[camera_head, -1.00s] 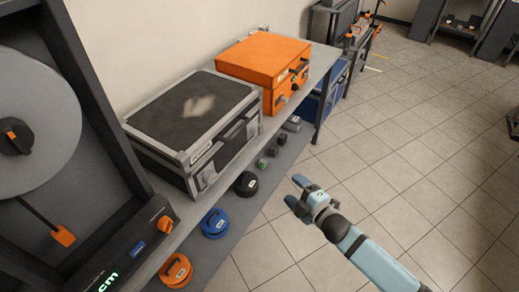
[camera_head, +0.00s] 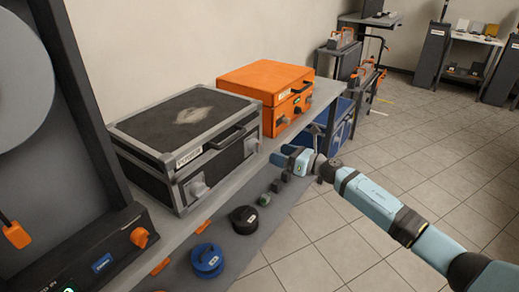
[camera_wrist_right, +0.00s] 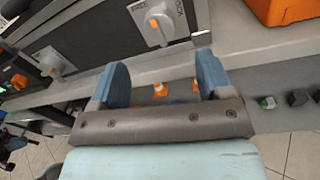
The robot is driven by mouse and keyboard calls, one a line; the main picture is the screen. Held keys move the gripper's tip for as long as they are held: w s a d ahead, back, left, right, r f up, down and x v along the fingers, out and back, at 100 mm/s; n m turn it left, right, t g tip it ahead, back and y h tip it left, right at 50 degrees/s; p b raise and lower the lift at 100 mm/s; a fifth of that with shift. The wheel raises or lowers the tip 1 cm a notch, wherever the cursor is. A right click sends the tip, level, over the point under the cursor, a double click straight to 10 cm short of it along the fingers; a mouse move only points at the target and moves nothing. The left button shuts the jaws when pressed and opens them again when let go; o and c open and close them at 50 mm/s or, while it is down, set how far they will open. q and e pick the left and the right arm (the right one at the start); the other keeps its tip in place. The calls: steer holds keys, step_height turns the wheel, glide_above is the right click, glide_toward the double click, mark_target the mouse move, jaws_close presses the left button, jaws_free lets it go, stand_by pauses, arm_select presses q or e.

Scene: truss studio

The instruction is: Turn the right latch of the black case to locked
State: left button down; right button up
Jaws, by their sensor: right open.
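The black case (camera_head: 185,118) with grey edges stands closed on the grey shelf. Its right latch (camera_head: 251,147) is on the front face near the right corner; the left latch (camera_head: 197,188) is near the left corner. In the right wrist view the right latch (camera_wrist_right: 160,22) is a pale knob with an orange mark on a plate lettered at both sides; its exact setting is hard to read. The left latch also shows there (camera_wrist_right: 55,64). My right gripper (camera_head: 284,158) is open and empty, in front of the case and apart from the right latch. My left gripper is out of view.
An orange case (camera_head: 267,93) stands just right of the black case. A lower shelf holds a blue round item (camera_head: 207,260), a black one (camera_head: 243,219) and small blocks. A device with an orange knob (camera_head: 139,237) is at left. The floor at right is clear.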

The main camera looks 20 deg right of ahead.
mark_target(255, 146)
steer(key=x, duration=0.8)
steer(key=shift+b, duration=0.3)
steer(key=shift+c, duration=0.2)
steer(key=c, duration=0.9)
